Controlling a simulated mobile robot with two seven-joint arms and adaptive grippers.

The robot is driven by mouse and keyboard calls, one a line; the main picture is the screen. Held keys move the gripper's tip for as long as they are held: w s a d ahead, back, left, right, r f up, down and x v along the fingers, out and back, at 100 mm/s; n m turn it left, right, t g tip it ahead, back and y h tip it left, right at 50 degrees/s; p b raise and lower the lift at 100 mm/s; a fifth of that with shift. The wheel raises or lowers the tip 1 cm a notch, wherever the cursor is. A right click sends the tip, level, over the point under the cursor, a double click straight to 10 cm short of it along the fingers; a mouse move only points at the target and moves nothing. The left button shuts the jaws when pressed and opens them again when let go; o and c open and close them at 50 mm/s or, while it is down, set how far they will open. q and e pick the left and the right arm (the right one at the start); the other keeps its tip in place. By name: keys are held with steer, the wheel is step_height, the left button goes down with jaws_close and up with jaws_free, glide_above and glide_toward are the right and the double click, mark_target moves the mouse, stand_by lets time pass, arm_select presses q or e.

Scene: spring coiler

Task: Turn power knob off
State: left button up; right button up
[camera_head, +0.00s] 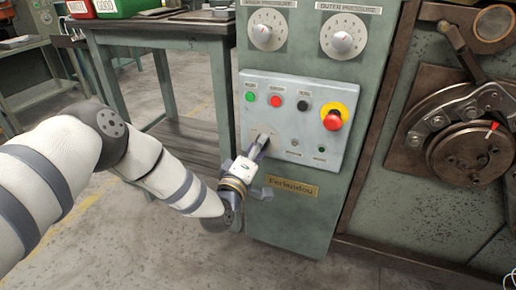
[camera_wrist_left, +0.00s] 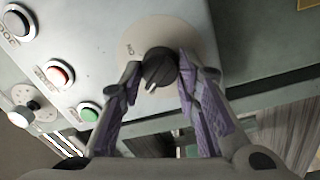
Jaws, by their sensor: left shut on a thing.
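The power knob (camera_wrist_left: 158,67) is a small black rotary knob on a round pale plate (camera_wrist_left: 192,35) in the left wrist view. Its white pointer mark faces down and slightly left in that view, and an "ON" label shows on the plate to its upper left. My left gripper (camera_wrist_left: 161,72) has a purple-padded finger on each side of the knob and is shut on it. In the head view my left gripper (camera_head: 259,144) is at the lower left of the grey control panel (camera_head: 290,125) and hides the knob. My right gripper is not in view.
Above the knob are a green button (camera_head: 250,96), a red button (camera_head: 276,100), a black button (camera_head: 302,106) and a red emergency stop (camera_head: 333,120). Two pressure dials sit higher up. A metal table (camera_head: 160,28) stands left; a machine with a round disc (camera_head: 470,153) stands right.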

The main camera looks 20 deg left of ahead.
arm_select(q)
steer(key=shift+n, duration=1.2)
steer(key=o, duration=1.2)
steer(key=shift+c, duration=0.2)
steer(key=s, duration=1.2)
steer(key=shift+a+f, duration=0.15)
steer(key=shift+f, duration=0.25)
steer(key=shift+r, duration=0.1)
